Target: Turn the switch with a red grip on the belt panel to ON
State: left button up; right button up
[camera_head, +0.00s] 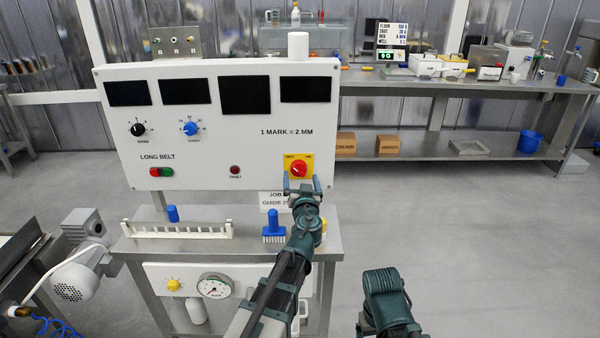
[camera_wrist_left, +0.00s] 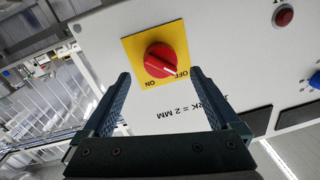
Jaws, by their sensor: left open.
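The switch's red grip (camera_head: 298,171) sits on a yellow plate (camera_head: 290,159) at the lower right of the white belt panel (camera_head: 210,115). In the left wrist view the red grip (camera_wrist_left: 158,58) shows upside down on its yellow plate (camera_wrist_left: 132,46), and its white mark points toward OFF, with ON beside it. My left gripper (camera_head: 302,187) is just in front of and slightly below the switch. In the wrist view its open fingers (camera_wrist_left: 159,78) stand apart on either side of the grip, with nothing between them. My right gripper is not visible.
The panel also carries a black knob (camera_head: 138,130), a blue knob (camera_head: 190,128), a red and green button pair (camera_head: 161,172) and a red lamp (camera_head: 235,169). A blue-handled brush (camera_head: 273,229) and a white toothed rack (camera_head: 180,230) stand on the bench below.

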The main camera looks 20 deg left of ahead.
aim_at(299, 171)
pick_arm(q)
jog(key=shift+x, duration=2.15)
jog(key=c, duration=1.4)
jog(key=shift+o, duration=0.2)
